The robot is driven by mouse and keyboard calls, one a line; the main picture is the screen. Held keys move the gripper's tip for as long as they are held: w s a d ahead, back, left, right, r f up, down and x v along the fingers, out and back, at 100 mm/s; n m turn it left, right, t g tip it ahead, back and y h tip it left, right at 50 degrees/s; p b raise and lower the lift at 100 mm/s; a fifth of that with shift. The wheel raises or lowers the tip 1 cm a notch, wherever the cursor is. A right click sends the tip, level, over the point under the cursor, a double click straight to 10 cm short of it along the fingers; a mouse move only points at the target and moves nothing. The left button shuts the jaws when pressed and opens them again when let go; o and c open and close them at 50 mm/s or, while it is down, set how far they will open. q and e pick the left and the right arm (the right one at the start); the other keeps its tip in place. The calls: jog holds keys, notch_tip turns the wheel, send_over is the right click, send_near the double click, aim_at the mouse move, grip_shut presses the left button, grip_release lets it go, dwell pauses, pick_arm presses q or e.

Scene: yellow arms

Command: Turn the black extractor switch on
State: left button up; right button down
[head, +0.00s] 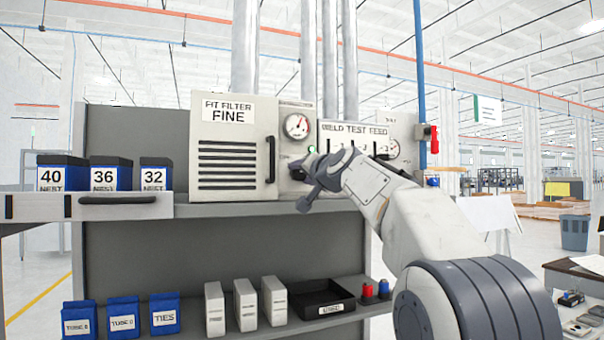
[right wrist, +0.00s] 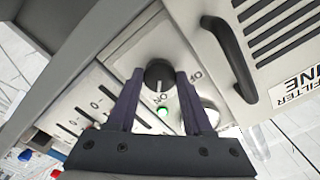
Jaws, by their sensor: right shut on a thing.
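The black extractor switch (right wrist: 160,73) is a round knob on a pale panel in the right wrist view. Its white mark points at the ON lettering, and the OFF lettering is to the right. A green lamp (right wrist: 163,113) glows below it and also shows in the head view (head: 312,149). My right gripper (right wrist: 160,75) is shut on the knob, one finger on each side. In the head view my right gripper (head: 303,174) is at the panel and largely hides the knob. My left gripper is in neither view.
The filter cabinet (head: 232,112) with a black handle is left of the panel. The weld test feed panel (head: 355,129) is behind my right arm. Blue numbered bins (head: 110,174) sit on the left. The lower shelf holds white boxes (head: 245,305) and a black tray (head: 321,300).

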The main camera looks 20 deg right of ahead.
jog(key=shift+f+m, duration=0.1)
jog(key=shift+m, duration=0.2)
jog(key=shift+c, duration=1.5)
grip_release()
jog(key=shift+s+b, duration=0.45)
jog(key=shift+s, duration=0.05)
jog(key=s+b, duration=0.5)
jog(key=s, duration=0.4)
jog(key=shift+s+d, duration=0.15)
jog(key=shift+s, duration=0.05)
